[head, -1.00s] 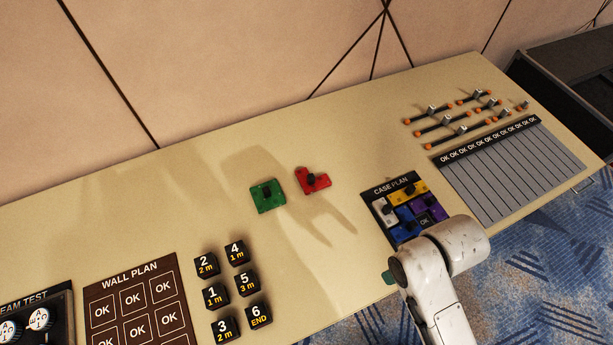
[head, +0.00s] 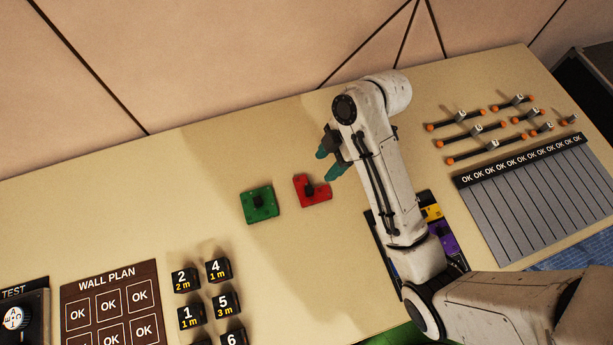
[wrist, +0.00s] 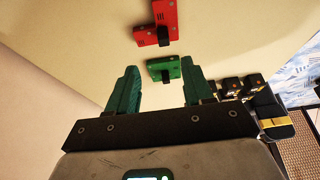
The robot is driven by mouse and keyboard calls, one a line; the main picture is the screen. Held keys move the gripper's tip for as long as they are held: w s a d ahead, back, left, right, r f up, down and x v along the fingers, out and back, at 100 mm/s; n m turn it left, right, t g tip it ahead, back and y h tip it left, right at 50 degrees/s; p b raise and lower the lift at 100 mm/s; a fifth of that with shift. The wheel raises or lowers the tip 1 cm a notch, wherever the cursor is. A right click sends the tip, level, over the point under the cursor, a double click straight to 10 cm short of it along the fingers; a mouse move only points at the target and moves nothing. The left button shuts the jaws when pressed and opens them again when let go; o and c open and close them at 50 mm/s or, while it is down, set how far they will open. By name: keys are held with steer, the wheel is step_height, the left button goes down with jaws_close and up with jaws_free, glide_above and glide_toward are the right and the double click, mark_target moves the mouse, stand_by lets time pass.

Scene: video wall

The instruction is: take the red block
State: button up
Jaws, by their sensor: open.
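The red block (head: 308,192) is an L-shaped piece with a black knob, lying on the beige table just right of the green block. In the wrist view the red block (wrist: 156,24) is at the top, beyond my fingertips. My gripper (head: 328,167) has teal fingers and is open and empty, above the table close to the red block's upper right. In the wrist view my gripper (wrist: 156,72) shows its fingers spread, with the green block (wrist: 164,69) seen between and beyond their tips. The green block (head: 263,210) also has a black knob.
The case plan board (head: 433,212) with coloured pieces is partly hidden behind my arm. Black numbered cubes (head: 222,303) stand at the front. The wall plan board (head: 110,278) lies at the lower left. Orange-ended bars (head: 485,155) lie at the right. The table left of the green block is clear.

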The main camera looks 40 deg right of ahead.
steer(key=b, duration=0.6)
glide_above(311, 188)
steer(key=d, duration=0.3)
steer(key=shift+a+f, duration=0.15)
steer(key=shift+f, duration=1.15)
steer(key=shift+a+f, duration=0.1)
steer(key=shift+f, duration=1.15)
steer(key=shift+s+a+f+p, duration=0.1)
steer(key=shift+a+f+p, duration=0.2)
steer(key=shift+f, duration=0.1)
steer(key=shift+s+x, duration=0.15)
steer(key=shift+x, duration=0.9)
steer(key=shift+s+x, duration=0.1)
steer(key=shift+x, duration=1)
jaws_close()
